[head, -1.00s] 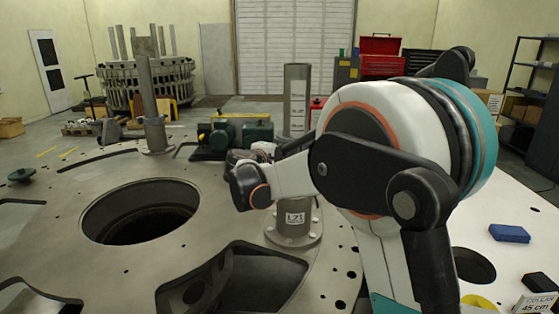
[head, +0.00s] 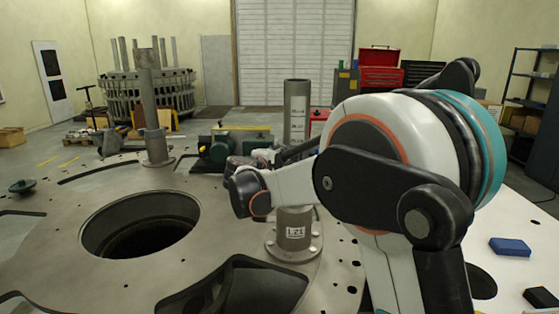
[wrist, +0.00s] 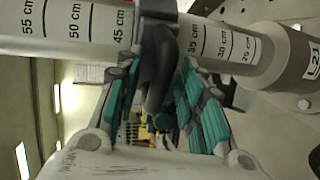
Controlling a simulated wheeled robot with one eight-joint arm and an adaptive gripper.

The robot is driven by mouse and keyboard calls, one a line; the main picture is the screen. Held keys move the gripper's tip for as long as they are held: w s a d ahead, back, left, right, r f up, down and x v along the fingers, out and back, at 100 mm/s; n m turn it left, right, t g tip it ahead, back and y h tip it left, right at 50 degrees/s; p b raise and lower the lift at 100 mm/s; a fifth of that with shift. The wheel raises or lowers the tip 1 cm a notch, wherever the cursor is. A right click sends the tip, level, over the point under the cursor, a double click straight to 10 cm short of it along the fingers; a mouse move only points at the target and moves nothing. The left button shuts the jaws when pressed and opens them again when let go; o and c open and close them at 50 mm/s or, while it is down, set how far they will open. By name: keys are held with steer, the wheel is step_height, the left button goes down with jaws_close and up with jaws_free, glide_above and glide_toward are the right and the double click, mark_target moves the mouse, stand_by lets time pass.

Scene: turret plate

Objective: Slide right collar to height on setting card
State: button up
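The right post (head: 297,105) stands upright on the plate, with a flanged foot labelled L21. In the wrist view the post (wrist: 75,20) lies sideways, its scale reading 55, 50, 45 cm to the left and 35, 30, 25 cm to the right. The dark right collar (wrist: 155,70) sits between the 45 and 35 marks, its handle reaching toward the camera. The exact contact is partly hidden. In the head view my arm hides the collar. The setting card is not in view.
A large round hole (head: 142,224) opens in the plate left of the post. The left post (head: 155,110) stands farther back. A green machine (head: 215,150) sits behind the plate. A blue block (head: 510,247) and a black block (head: 541,297) lie at right.

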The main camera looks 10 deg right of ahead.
steer(key=shift+s+a, duration=0.1)
steer(key=v, duration=1.1)
steer(key=shift+s+a, duration=0.15)
steer(key=shift+s, duration=0.2)
steer(key=shift+r, duration=0.15)
